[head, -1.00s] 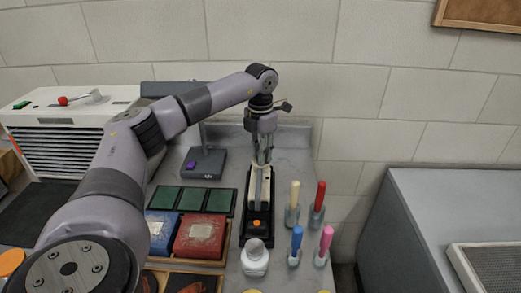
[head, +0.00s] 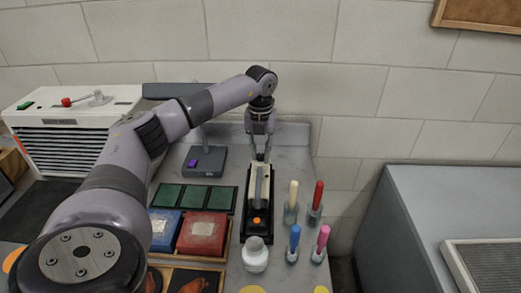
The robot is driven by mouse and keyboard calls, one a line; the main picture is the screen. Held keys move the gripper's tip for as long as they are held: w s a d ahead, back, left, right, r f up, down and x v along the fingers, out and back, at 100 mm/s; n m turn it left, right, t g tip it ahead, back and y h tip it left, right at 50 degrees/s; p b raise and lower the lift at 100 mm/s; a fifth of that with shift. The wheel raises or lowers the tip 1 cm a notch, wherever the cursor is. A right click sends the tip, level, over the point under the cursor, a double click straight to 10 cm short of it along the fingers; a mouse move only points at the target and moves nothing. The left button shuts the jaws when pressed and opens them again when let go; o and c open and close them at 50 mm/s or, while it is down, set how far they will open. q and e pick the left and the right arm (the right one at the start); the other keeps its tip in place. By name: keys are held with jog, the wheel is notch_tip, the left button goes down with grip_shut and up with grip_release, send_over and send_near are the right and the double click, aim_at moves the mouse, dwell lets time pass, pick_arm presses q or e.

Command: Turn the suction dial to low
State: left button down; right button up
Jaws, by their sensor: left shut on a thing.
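A white and grey device with an orange button (head: 257,221) lies in a long black base (head: 246,227) on the grey bench. My left gripper (head: 261,157) points down at the far end of this device, with its fingers closed together there. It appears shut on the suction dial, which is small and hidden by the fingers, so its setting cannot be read. My right gripper is not in view.
A white bottle (head: 255,257) and several coloured-handled tools, including a red one (head: 317,198), stand close to the device. Red (head: 202,234) and blue (head: 163,229) boxes and green squares (head: 194,197) lie left. A louvred white unit (head: 75,109) stands far left.

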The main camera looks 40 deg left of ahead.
aim_at(261, 155)
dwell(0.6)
pick_arm(q)
jog(key=c, duration=1.4)
grip_release()
jog(key=shift+r, duration=0.1)
notch_tip(261, 155, up, 12)
jog(key=shift+f, duration=0.1)
